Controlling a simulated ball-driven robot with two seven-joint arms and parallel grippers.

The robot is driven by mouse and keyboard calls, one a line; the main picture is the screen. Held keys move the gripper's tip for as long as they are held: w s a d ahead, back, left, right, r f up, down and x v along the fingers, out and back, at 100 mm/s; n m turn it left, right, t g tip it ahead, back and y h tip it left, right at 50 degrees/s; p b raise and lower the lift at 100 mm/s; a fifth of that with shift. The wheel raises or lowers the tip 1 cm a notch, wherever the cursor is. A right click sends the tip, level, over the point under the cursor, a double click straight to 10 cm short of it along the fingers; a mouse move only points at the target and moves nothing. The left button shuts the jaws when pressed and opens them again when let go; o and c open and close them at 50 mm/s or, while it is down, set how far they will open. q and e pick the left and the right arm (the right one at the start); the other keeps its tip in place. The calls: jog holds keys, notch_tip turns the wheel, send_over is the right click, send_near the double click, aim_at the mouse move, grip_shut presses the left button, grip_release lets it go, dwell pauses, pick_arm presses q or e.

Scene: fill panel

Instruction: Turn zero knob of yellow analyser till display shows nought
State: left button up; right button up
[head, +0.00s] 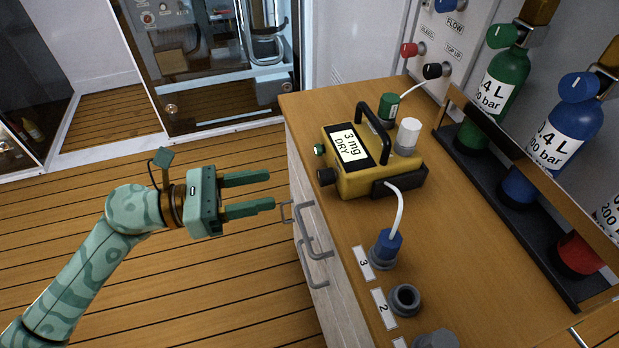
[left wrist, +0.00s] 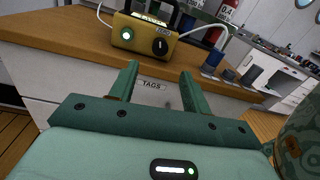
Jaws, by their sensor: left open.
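The yellow analyser (head: 375,182) sits on the wooden counter top, with a black handle. Its display (head: 348,145) reads "3 mg DRY". A black knob (head: 326,177) and a small green button (head: 319,149) stick out of its front side. In the left wrist view the analyser (left wrist: 142,38) shows ahead, with the black knob (left wrist: 160,46) at its right and a small label above it. My left gripper (head: 270,189) is open and empty, left of the counter edge and apart from the knob. Its fingers (left wrist: 160,72) point toward the counter front. My right gripper is not in view.
The counter (head: 450,235) has drawers with grey handles (head: 313,248) near my left gripper. A white hose joins the analyser to a blue plug (head: 386,248) beside an empty socket (head: 404,298). Gas bottles (head: 498,95) stand in a rack at right. The floor at left is clear.

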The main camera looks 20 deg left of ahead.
aim_at(319, 179)
pick_arm(q)
jog(key=x, duration=0.9)
jog(key=shift+d+b, duration=0.1)
jog(key=shift+b, duration=0.2)
jog(key=c, duration=1)
